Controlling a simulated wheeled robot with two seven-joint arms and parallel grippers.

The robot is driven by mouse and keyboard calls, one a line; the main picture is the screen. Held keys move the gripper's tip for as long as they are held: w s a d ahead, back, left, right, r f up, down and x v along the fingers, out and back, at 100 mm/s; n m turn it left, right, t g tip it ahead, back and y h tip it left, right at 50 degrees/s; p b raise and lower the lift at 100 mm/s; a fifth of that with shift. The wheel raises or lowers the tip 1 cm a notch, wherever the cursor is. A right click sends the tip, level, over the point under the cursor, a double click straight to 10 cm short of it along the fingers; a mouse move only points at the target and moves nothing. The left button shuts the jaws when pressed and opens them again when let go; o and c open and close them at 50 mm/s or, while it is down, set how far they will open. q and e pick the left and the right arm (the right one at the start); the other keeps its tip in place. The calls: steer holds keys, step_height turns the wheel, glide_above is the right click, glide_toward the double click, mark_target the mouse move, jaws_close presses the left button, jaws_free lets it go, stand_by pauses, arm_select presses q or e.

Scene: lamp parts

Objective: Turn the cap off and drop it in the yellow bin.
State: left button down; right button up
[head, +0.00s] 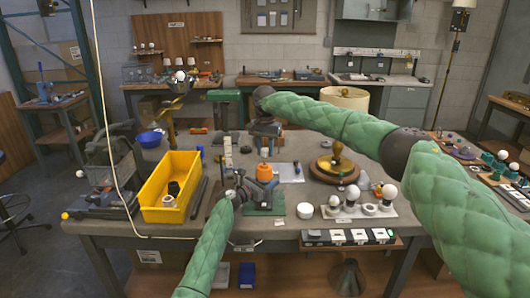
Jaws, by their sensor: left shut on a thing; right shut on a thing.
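An orange part (264,171) stands upright over a green mat (264,209) near the front middle of the table. My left gripper (262,190) reaches in from the left and is shut on it low down, its dark jaws covering the lower portion. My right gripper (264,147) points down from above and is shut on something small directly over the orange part. I take this for the cap, but it is mostly hidden by the jaws. I cannot tell whether it touches the orange part. The yellow bin (160,213) stands left of my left gripper, with dark and pale ring-like parts inside.
A white bulb stand (350,212) and a white round piece (305,210) lie to the right. A brass lamp base (335,168) stands behind them. A dark bar (199,197) lies between bin and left gripper.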

steer(key=shift+r, duration=1.5)
arm_select(q)
steer(key=c, duration=0.6)
jaws_free()
